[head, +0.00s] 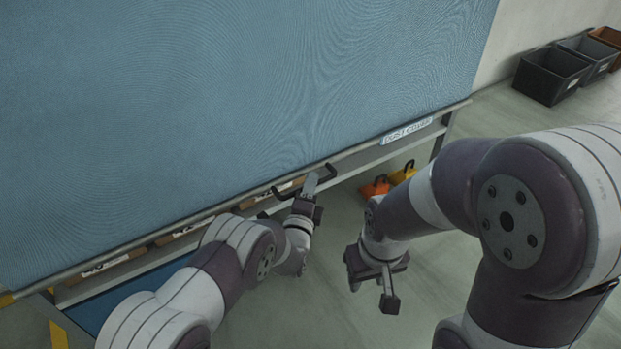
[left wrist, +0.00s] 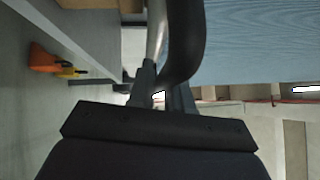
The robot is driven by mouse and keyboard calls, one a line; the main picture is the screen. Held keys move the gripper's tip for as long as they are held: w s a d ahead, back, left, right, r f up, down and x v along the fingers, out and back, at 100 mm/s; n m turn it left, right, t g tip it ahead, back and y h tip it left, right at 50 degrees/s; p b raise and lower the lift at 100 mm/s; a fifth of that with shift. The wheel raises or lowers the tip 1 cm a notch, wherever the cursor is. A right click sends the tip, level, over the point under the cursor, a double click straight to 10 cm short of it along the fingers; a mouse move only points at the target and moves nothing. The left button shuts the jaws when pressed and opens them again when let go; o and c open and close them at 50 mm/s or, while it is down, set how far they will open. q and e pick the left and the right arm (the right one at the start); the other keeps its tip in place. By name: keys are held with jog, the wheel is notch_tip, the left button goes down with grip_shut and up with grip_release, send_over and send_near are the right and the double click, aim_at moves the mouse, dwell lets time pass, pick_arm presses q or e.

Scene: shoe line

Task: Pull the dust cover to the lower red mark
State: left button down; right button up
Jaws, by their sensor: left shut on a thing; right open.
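The blue dust cover (head: 250,90) hangs as a broad sheet across the rack front; its lower bar crosses the head view diagonally. A label reading "DUST COVER" (head: 407,131) sits near the bar's right end. My left gripper (head: 309,186) is shut on the black handle (head: 331,171) at the bar's middle. In the left wrist view the handle (left wrist: 188,45) runs between the fingers, with the blue cover (left wrist: 255,45) beside it. My right gripper (head: 371,292) is open and empty, apart from the cover, above the floor. I cannot make out the lower red mark.
Below the bar, a shelf holds several brown boxes with white labels (head: 100,264). Orange and yellow objects (head: 377,187) lie on the floor under the rack's right end. Dark bins (head: 549,76) stand by the back wall. The floor around my right gripper is clear.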

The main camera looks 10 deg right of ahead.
pick_arm(q)
jog(key=shift+s+d+f, duration=0.1)
jog(key=shift+f, duration=0.8)
pick_arm(e)
jog(key=shift+f, duration=0.55)
pick_arm(q)
jog(key=c, duration=1.1)
grip_release()
jog(key=shift+c, duration=0.2)
jog(key=shift+r, duration=0.1)
jog(key=shift+s, duration=0.15)
jog(key=p+v, duration=0.5)
jog(key=v, duration=0.7)
jog(key=shift+s, duration=0.15)
pick_arm(e)
notch_tip(320, 180, up, 6)
jog(key=shift+f, duration=0.1)
